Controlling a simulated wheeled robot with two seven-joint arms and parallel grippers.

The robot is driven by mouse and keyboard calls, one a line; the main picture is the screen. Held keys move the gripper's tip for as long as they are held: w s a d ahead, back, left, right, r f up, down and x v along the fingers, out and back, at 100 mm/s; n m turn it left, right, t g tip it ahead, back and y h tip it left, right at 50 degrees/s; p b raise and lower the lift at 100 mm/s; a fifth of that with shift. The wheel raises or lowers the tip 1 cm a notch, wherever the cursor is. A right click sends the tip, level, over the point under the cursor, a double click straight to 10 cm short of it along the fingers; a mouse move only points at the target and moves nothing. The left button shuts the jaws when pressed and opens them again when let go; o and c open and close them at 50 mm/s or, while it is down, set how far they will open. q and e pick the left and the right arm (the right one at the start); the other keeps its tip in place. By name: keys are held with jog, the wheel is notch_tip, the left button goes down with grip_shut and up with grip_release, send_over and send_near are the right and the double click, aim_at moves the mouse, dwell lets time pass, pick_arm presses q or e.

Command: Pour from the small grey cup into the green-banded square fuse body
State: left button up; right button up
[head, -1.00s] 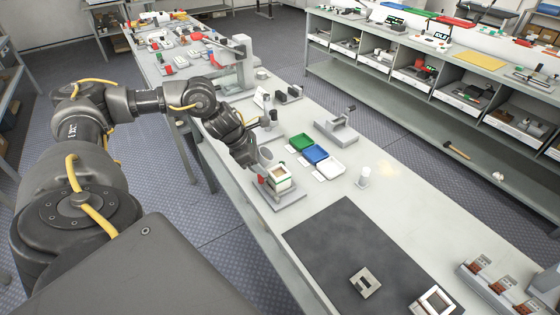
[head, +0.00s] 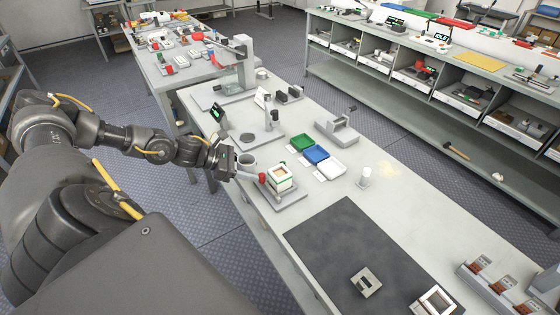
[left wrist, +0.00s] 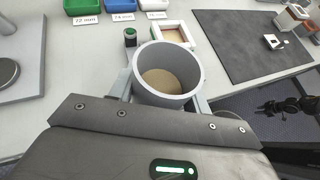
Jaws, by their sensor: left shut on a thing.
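My left gripper (head: 238,163) is shut on the small grey cup (head: 247,160). In the left wrist view, the grey cup (left wrist: 168,76) is round and looks upright, with tan grainy material at its bottom. The square fuse body (head: 279,178) stands on a grey base plate just right of the cup in the head view, apart from it. In the left wrist view, the fuse body (left wrist: 174,36) lies just beyond the cup; it has a pale rim and a brownish inside. My right gripper is not in the head view.
A red knob (head: 262,178) sits between the cup and fuse body. Green (head: 300,142), blue (head: 315,153) and white (head: 330,168) trays lie beyond. A black mat (head: 350,255) holds square parts. A small white cylinder (head: 364,177) stands on clear table.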

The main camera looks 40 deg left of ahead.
aim_at(245, 158)
pick_arm(q)
jog(key=shift+s+a+f+t+h, duration=0.2)
jog(key=shift+f+t+h, duration=0.1)
jog(key=shift+f, duration=0.3)
jog(key=shift+s+a+f+t+h, duration=0.15)
jog(key=shift+f+t+h, duration=0.15)
jog(key=shift+f, duration=0.25)
jog(key=shift+w, duration=0.1)
notch_tip(245, 158, up, 7)
jog(key=p, duration=0.5)
jog(key=shift+r, duration=0.1)
jog(key=shift+d, duration=0.1)
